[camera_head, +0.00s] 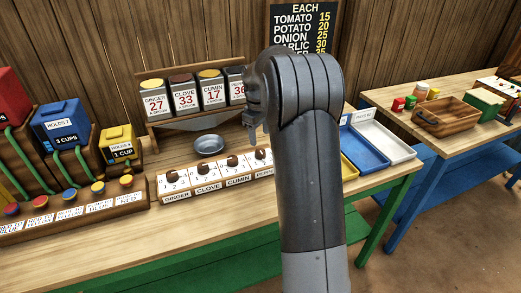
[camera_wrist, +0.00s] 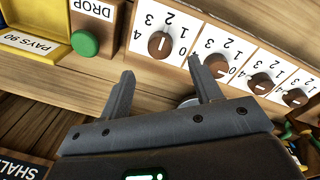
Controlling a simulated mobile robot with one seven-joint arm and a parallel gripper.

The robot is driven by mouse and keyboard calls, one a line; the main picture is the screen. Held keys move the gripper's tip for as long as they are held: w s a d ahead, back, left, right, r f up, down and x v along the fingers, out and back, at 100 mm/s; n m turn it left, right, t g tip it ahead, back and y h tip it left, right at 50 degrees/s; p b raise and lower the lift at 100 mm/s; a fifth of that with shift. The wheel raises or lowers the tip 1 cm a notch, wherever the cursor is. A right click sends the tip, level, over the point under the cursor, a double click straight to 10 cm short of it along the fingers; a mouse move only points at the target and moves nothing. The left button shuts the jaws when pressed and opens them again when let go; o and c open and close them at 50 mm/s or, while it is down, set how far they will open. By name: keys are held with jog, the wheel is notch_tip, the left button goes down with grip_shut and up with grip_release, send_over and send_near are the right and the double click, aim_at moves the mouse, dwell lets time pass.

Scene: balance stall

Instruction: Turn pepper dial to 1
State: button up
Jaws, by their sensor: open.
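The pepper dial (camera_wrist: 160,44) is a brown knob with a white mark on a white card numbered 0 to 4, leftmost of the row in the upside-down wrist view. Which number its mark points to is hard to tell. It also shows in the head view (camera_head: 260,155), beside my arm, which hides part of its card and label. My gripper (camera_wrist: 160,68) is open and empty, its two fingers apart in front of the pepper dial and not visibly touching it. In the head view my arm hides most of the gripper.
The cumin dial (camera_head: 231,161), clove dial (camera_head: 203,169) and ginger dial (camera_head: 173,169) stand in the same row. A metal bowl (camera_head: 209,144) sits behind them, below the spice canisters. A green button (camera_wrist: 85,44) and yellow tray (camera_wrist: 28,38) lie beside the pepper dial.

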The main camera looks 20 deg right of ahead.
aim_at(261, 151)
jog(key=f, duration=0.7)
jog(key=shift+w+d+f, duration=0.15)
jog(key=shift+d+f, duration=0.1)
jog(key=shift+f, duration=0.15)
jog(key=c, duration=1)
